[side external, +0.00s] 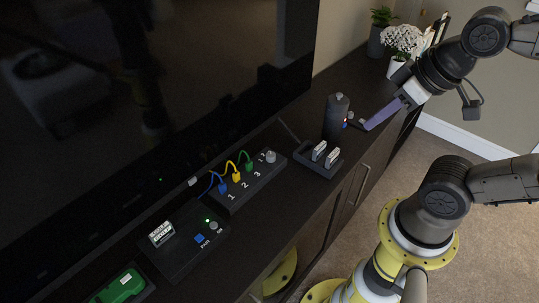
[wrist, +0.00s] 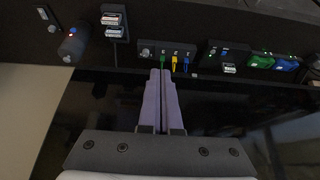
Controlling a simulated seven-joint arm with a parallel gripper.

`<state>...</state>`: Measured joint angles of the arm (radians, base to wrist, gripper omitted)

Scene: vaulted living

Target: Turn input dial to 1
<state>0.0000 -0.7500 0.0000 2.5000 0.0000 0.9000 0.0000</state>
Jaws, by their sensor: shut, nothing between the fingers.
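The dark input box (side external: 258,183) lies on the cabinet in front of the TV, marked 1, 2 and 3. Blue, yellow and green plugs with cables sit beside the numbers. Its grey dial (side external: 270,157) is at the far right end; which number it points to is too small to tell. In the wrist view the box (wrist: 165,46) is at the top middle, with the dial (wrist: 146,52) at its left end. My gripper (side external: 366,127) has purple fingers, shut and empty, right of the black cylinder and apart from the dial. Its fingertips (wrist: 162,71) show below the box in the wrist view.
The black cylinder (side external: 336,118) and a tray with two cartridges (side external: 319,167) stand between my gripper and the box. A console (side external: 190,246) and a green item (side external: 120,287) lie to the left. Potted flowers (side external: 402,40) stand behind. The TV (side external: 150,90) borders the back.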

